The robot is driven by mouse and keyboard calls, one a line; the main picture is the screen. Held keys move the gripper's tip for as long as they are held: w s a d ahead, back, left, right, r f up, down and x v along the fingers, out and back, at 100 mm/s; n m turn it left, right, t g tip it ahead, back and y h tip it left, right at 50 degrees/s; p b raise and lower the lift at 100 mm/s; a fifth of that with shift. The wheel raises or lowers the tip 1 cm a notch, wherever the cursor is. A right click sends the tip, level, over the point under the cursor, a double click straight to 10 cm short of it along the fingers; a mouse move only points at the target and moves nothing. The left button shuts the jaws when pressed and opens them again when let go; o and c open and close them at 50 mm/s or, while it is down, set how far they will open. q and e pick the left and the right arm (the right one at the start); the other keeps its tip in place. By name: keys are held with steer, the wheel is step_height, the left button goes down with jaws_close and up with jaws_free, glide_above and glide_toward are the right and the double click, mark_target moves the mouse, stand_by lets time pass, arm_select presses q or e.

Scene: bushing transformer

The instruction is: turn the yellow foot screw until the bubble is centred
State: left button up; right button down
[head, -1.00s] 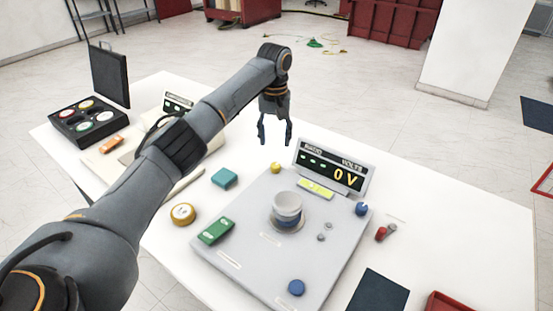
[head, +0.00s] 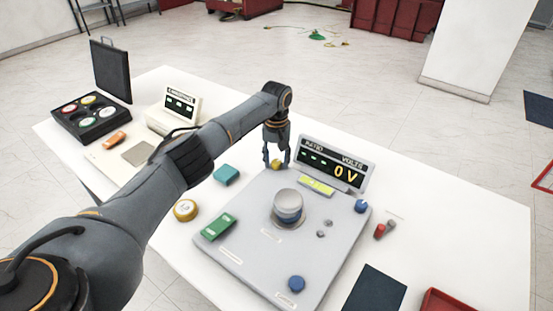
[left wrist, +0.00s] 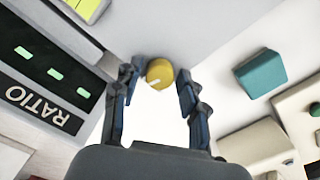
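The yellow foot screw (head: 276,165) is a small round knob at the far left corner of the grey instrument plate (head: 250,208). My left gripper (head: 278,161) points down over it, with one finger on each side. In the left wrist view the yellow knob (left wrist: 160,73), with a pale mark on it, lies between the open fingertips (left wrist: 157,83); a gap shows on the right side, and contact on the left is unclear. The yellow-green level vial (head: 317,184) lies below the display; its bubble is too small to read. My right gripper is not in view.
The ratio display (head: 333,164) reads 0 V and stands close right of the gripper. Blue foot screws (head: 361,206) (head: 297,284) sit at other plate edges. A grey cylinder (head: 288,207) stands mid-plate. A teal block (head: 226,175) lies to the left.

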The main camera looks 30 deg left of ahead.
arm_select(q)
jaws_close()
steer(key=m+p, duration=0.1)
steer(key=m, duration=0.2)
steer(key=shift+r, duration=0.1)
steer(key=m, duration=0.3)
steer(key=shift+m+p, duration=0.3)
steer(key=m, duration=0.3)
steer(key=shift+m, duration=2.6)
